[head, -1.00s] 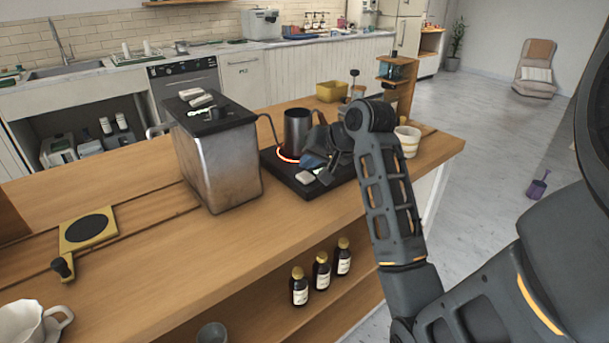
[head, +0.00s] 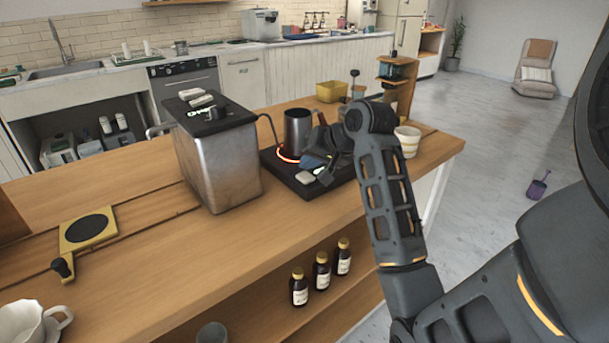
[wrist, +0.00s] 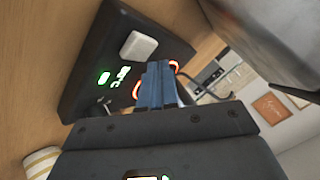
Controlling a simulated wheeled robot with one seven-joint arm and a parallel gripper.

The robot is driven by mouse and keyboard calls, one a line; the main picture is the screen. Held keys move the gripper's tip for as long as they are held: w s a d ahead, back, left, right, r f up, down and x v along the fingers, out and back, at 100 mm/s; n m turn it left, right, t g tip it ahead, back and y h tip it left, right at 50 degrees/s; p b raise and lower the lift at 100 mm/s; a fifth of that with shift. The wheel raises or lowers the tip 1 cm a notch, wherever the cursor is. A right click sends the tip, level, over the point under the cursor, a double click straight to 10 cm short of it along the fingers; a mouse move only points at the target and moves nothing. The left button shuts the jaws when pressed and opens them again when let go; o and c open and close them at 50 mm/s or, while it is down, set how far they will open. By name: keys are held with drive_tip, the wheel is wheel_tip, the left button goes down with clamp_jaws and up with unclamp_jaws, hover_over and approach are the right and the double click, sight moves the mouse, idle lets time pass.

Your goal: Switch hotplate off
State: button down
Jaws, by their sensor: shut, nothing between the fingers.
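The black hotplate (head: 282,174) lies on the wooden counter, with a glowing orange-red ring around the base of a dark metal pitcher (head: 297,130). In the wrist view the hotplate (wrist: 95,50) shows a white square switch or button (wrist: 138,46), a green light (wrist: 104,78) and a lit green display (wrist: 121,75). My gripper (head: 316,172) is over the front part of the hotplate. In the wrist view its blue fingers (wrist: 157,72) are shut and empty, beside the white piece. I cannot tell whether they touch the hotplate.
A steel box-shaped machine (head: 222,165) stands left of the hotplate. A striped cup (head: 407,141) is to the right and a yellow bin (head: 331,91) behind. Bottles (head: 320,270) stand on the shelf below. The counter front of the hotplate is clear.

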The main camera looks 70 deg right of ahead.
sight(309, 177)
drive_tip(key=shift+f, duration=0.35)
drive_tip(key=shift+f, duration=0.55)
idle(0.7)
drive_tip(key=shift+r, duration=0.1)
drive_tip(key=shift+r+p, duration=0.9)
drive_tip(key=shift+p, duration=0.3)
wheel_tip(309, 177, up, 6)
drive_tip(key=p, duration=0.6)
